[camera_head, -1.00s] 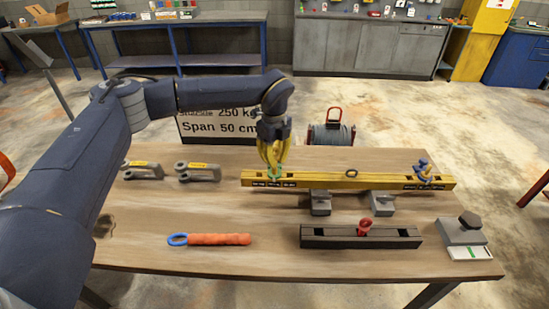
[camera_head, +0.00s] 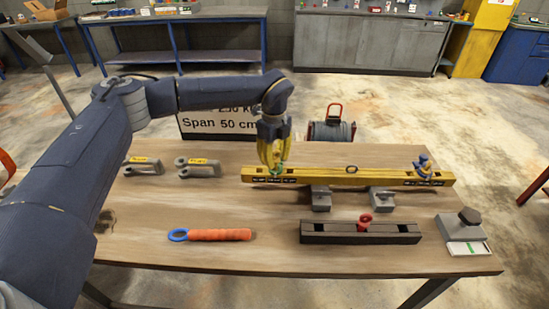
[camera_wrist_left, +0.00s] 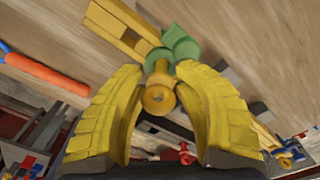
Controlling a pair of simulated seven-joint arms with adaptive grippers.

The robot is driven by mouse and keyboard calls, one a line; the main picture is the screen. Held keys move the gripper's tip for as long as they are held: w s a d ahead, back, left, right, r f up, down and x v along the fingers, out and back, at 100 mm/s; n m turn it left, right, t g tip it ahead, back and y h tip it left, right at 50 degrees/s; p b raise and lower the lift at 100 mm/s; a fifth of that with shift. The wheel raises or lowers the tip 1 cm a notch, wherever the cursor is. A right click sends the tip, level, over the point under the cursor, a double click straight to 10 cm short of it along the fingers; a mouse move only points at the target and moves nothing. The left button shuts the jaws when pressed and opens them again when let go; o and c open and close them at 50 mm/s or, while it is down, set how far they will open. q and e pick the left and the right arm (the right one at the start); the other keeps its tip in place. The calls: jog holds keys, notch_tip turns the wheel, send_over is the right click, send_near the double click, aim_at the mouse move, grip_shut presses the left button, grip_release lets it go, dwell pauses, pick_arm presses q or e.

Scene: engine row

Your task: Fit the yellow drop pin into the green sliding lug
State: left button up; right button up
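The green sliding lug (camera_head: 277,170) is at the left end of the yellow beam (camera_head: 325,178), partly hidden by my left gripper. It shows more clearly in the left wrist view (camera_wrist_left: 181,45). My left gripper (camera_head: 274,163) points down over it. In the left wrist view, the yellow drop pin (camera_wrist_left: 159,97) lies between the two yellow fingers (camera_wrist_left: 160,76), its round head towards the camera. The pin's far end meets the green lug; how deep it sits is hidden. The fingers are apart, with narrow gaps beside the pin. My right gripper is in no view.
A blue lug (camera_head: 424,168) is at the beam's right end. Grey blocks (camera_head: 321,199) support the beam. A dark slotted bar (camera_head: 340,235) with a red part (camera_head: 365,220), an orange-handled tool (camera_head: 220,235), grey shackles (camera_head: 198,169) and a grey block (camera_head: 460,228) lie around it.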

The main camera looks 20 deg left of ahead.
pick_arm(q)
notch_tip(320, 180, up, 12)
dwell(0.6)
